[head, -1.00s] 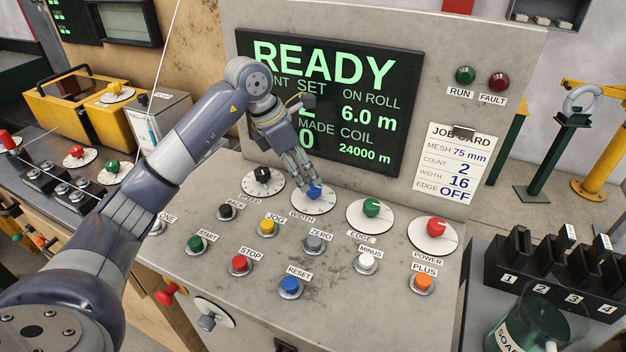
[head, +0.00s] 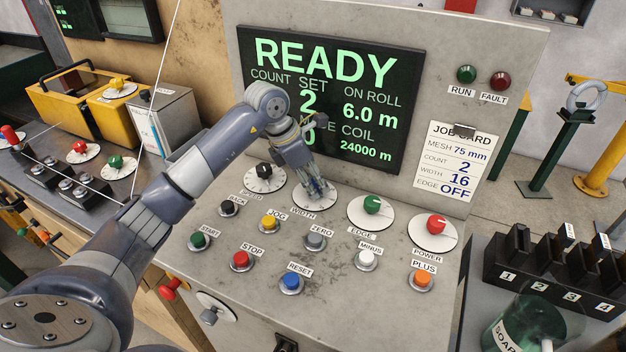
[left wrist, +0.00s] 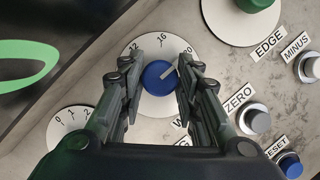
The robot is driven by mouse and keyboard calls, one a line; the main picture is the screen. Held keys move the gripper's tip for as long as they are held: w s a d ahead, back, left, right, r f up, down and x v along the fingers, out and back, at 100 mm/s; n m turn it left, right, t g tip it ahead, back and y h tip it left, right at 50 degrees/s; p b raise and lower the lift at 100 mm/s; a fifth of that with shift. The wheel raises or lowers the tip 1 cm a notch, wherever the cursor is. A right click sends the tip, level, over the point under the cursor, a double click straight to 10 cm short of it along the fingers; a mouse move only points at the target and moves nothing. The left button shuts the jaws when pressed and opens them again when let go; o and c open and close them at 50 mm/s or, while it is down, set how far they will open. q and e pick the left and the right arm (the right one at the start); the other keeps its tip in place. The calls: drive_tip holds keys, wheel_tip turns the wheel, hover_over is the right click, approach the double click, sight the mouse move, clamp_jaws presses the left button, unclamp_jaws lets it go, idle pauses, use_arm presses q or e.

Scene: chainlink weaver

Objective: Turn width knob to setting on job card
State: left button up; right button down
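The blue width knob (left wrist: 158,78) sits on a white dial marked 12, 16 and 20 in the left wrist view. Its pale pointer line aims to the upper right, towards the 20 side. My left gripper (left wrist: 161,85) reaches down over it, with one finger on each side of the knob. The fingers are apart and very close to the knob; firm contact does not show. In the head view my left gripper (head: 316,194) hides most of the knob. The job card (head: 458,162) reads width 16. My right gripper is not in view.
A black knob (head: 264,172) is left of the width dial; a green edge knob (head: 372,205) and a red power knob (head: 437,224) are right of it. Several push buttons, including grey zero (head: 315,242), lie in front. The screen (head: 360,100) rises behind.

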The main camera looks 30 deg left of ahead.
use_arm(q)
drive_tip(key=shift+n, duration=0.4)
drive_tip(key=shift+n+y+b, duration=0.5)
drive_tip(key=shift+n, duration=0.5)
drive_tip(key=n+t+y+b, duration=0.1)
drive_tip(key=n, duration=0.3)
drive_tip(key=shift+d, duration=0.15)
drive_tip(key=shift+n+y+b, duration=0.4)
drive_tip(key=shift+n+y, duration=0.2)
drive_tip(key=shift+n, duration=0.4)
drive_tip(key=o, duration=1)
drive_tip(key=shift+o, duration=0.2)
drive_tip(key=v, duration=1.2)
